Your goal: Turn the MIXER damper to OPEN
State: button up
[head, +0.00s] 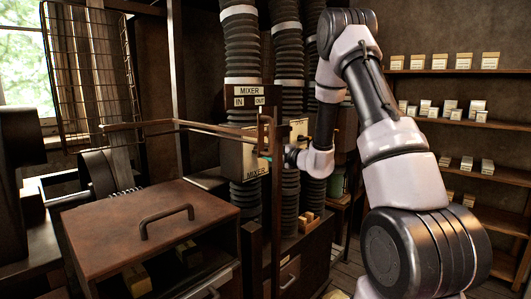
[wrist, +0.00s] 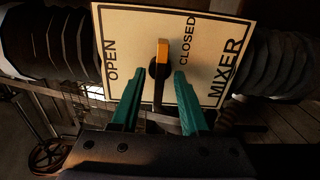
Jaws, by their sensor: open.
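The MIXER damper plate (wrist: 205,75) is a cream square in the wrist view, turned sideways, with OPEN at its left and CLOSED at its upper right. An orange damper lever (wrist: 162,52) stands at its middle on a dark pivot, its tip nearer CLOSED than OPEN. My gripper (wrist: 158,77) is open, its teal fingers on either side of the lever with a gap to each. In the head view the MIXER plate (head: 257,170) sits on a ribbed duct, partly hidden by a post; my gripper (head: 266,159) is in front of it, mostly hidden.
A MIXER IN/OUT sign (head: 250,95) hangs above. Ribbed ducts (head: 289,75) stand behind the plate. A brown box with a handle (head: 150,215) is front left. Shelves with small boxes (head: 455,125) line the right wall.

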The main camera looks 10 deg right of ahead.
jog(key=shift+w+a, duration=0.15)
jog(key=shift+w, duration=0.1)
grip_shut()
jog(key=shift+f+n, duration=0.1)
jog(key=shift+n, duration=8.8)
